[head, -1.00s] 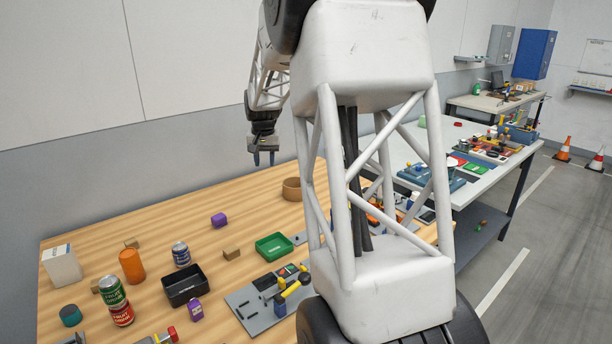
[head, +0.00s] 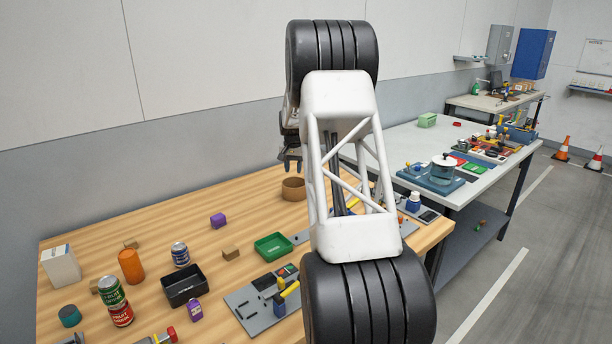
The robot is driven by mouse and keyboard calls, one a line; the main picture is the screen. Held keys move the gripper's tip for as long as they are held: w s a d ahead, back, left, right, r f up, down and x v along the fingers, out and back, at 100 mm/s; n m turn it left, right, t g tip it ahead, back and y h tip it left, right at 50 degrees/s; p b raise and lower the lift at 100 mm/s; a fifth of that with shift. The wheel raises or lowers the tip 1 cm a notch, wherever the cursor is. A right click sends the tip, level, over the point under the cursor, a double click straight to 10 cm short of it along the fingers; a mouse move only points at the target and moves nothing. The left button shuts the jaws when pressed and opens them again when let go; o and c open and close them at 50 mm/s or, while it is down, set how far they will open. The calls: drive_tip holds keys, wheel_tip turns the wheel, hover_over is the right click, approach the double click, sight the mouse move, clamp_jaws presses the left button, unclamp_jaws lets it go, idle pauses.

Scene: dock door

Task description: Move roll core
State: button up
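A brown, short, round piece that looks like the roll core (head: 293,190) stands upright on the wooden table in the head view, near its back edge. My gripper (head: 292,164) points down just above it, with a small gap in the picture. Its fingers appear apart with nothing between them. My arm hides part of the wrist and the table to the right of the brown piece.
A white table (head: 400,150) with equipment stands behind right. Wood left of the brown piece is clear.

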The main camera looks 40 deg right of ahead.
drive_tip(key=shift+m, duration=0.5)
drive_tip(key=d+f, duration=0.2)
drive_tip(key=w+d+f, duration=0.1)
drive_tip(key=d+f, duration=0.1)
drive_tip(key=d, duration=0.1)
drive_tip(key=d+f, duration=0.2)
drive_tip(key=shift+w+d, duration=0.3)
drive_tip(key=shift+w, duration=0.1)
drive_tip(key=shift+f, duration=0.1)
drive_tip(key=shift+f, duration=3.85)
clamp_jaws()
